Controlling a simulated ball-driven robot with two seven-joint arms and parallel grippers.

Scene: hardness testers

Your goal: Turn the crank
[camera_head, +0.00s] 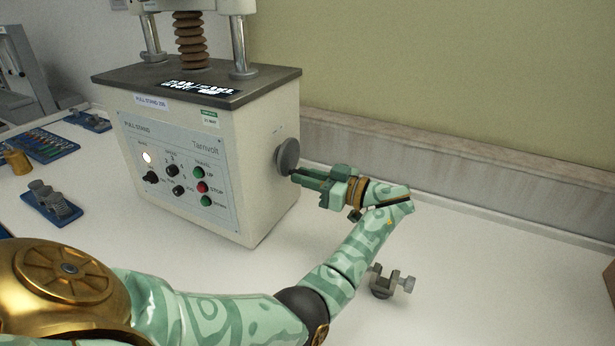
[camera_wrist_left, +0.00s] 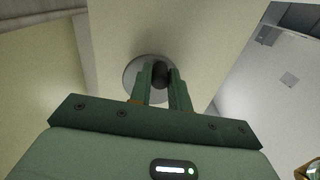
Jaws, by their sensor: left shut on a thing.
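The crank (camera_head: 286,155) is a grey disc on the right side of a cream test stand (camera_head: 262,190) labelled Tarnvolt. In the left wrist view the crank's disc (camera_wrist_left: 131,80) shows behind the fingers, with a dark knob (camera_wrist_left: 160,74) between them. My left gripper (camera_head: 297,175) reaches the disc from the right. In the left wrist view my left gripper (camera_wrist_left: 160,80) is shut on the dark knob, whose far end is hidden. My right gripper is not in view.
A small metal clamp (camera_head: 391,283) lies on the white table right of my arm. Blue trays (camera_head: 40,146) and a holder with grey cylinders (camera_head: 50,203) are at the left. A wall with a wooden rail (camera_head: 420,158) runs behind. The table right of the stand is mostly clear.

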